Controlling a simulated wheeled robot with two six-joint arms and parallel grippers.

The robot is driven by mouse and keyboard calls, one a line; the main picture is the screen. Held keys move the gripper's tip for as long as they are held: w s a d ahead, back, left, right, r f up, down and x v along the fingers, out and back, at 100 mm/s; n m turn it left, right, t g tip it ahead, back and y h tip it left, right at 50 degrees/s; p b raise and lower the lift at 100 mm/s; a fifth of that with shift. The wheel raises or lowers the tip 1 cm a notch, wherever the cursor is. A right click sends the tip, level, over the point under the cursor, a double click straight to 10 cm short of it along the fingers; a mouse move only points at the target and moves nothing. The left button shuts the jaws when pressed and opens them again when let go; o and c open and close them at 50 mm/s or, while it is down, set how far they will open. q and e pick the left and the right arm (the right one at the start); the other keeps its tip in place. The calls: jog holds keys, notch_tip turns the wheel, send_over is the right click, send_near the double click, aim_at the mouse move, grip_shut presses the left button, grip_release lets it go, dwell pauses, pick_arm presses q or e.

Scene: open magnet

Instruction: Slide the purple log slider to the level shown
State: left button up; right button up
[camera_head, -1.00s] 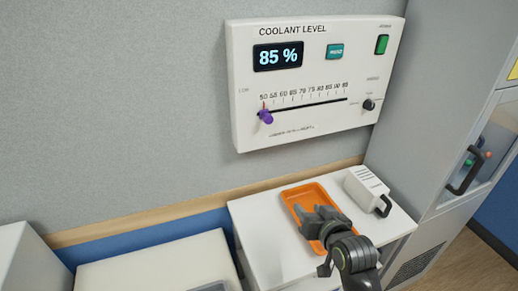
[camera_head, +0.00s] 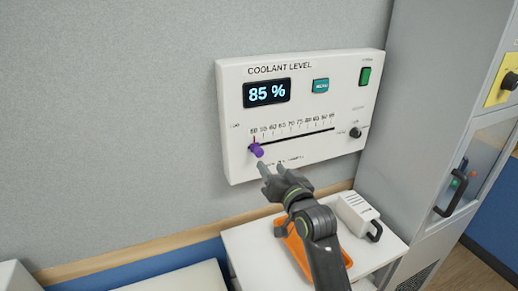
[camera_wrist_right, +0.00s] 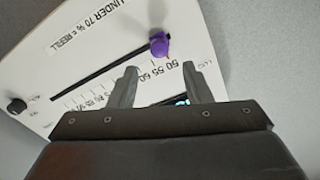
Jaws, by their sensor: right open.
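The purple slider knob (camera_head: 257,150) sits at the low left end of the black slot (camera_head: 300,139) on the white coolant panel (camera_head: 240,168), near the 50 mark. The panel's display (camera_head: 267,92) reads 85 %. In the right wrist view the purple knob (camera_wrist_right: 159,44) is beyond my fingertips. My right gripper (camera_head: 272,167) is open and empty, just below and to the right of the knob in the head view. It also shows in the right wrist view (camera_wrist_right: 163,72), with its two fingers apart over the scale numbers. My left gripper is not in view.
The panel also bears a teal button (camera_head: 321,86), a green switch (camera_head: 365,76) and a small black knob (camera_head: 355,132). Below, an orange tray (camera_head: 290,243) and a white box with a black handle (camera_head: 357,213) sit on a white surface. A grey cabinet (camera_head: 420,130) stands at right.

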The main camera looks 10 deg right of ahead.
aim_at(261, 154)
jog(key=w+p, duration=0.1)
jog(key=w, duration=0.2)
jog(key=w+a+p, duration=0.1)
jog(key=w, duration=0.5)
jog(key=shift+a+p, duration=0.35)
jog(key=shift+p, duration=0.05)
jog(key=shift+c, duration=0.4)
grip_shut()
